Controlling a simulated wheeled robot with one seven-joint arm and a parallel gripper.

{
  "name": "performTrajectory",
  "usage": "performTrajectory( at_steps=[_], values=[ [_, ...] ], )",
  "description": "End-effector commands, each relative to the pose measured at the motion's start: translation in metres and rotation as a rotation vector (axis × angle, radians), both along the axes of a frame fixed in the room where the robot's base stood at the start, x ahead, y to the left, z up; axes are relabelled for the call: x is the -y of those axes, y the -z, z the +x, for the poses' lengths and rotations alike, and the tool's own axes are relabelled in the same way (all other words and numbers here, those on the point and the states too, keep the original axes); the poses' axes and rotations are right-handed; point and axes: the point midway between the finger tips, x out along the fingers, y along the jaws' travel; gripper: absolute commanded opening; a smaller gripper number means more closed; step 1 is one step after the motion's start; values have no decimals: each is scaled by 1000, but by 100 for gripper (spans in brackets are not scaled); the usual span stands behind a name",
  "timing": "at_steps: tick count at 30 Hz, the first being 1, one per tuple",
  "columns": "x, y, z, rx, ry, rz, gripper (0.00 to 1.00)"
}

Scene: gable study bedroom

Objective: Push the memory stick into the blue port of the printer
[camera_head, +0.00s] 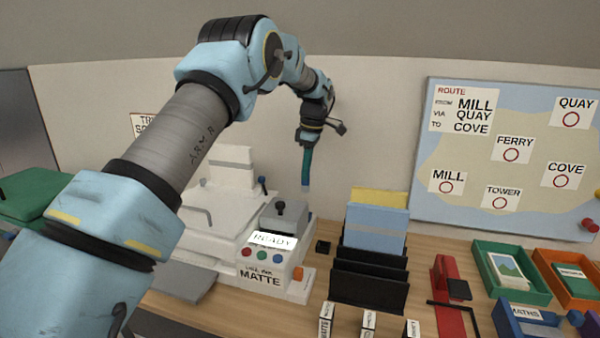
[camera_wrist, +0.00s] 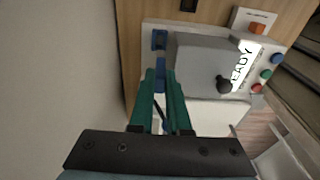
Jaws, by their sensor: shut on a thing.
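The white printer (camera_head: 262,270) stands on the desk, with a lit READY panel (camera_head: 272,240) on its front. In the wrist view a blue port (camera_wrist: 160,40) shows at the printer's edge, beyond my fingertips. My gripper (camera_head: 306,168) has teal fingers pointing down and is above the back right part of the printer. In the wrist view my gripper (camera_wrist: 161,85) is shut on the memory stick (camera_wrist: 160,68), a narrow blue piece between the fingers. The stick appears apart from the port, roughly in line with it. The fingers hide much of the stick.
A grey block with a dark knob (camera_head: 281,213) sits on the printer, close to the port. An orange piece (camera_head: 297,274) is at its right front. A small black block (camera_head: 322,247) and a black file rack (camera_head: 369,280) stand to the right. The wall is behind.

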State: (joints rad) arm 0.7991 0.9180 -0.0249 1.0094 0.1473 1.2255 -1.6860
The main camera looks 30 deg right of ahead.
Motion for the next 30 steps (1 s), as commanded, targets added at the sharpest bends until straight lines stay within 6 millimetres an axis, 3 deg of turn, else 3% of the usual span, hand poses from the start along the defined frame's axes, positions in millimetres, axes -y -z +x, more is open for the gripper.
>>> performTrajectory(
  at_steps=[4, 20, 30],
  values=[
    [0, 9, 0, 0, 0, 0, 0],
    [0, 6, -1, 0, 1, 1, 0],
    [0, 36, -1, -1, 0, 1, 0]
  ],
)
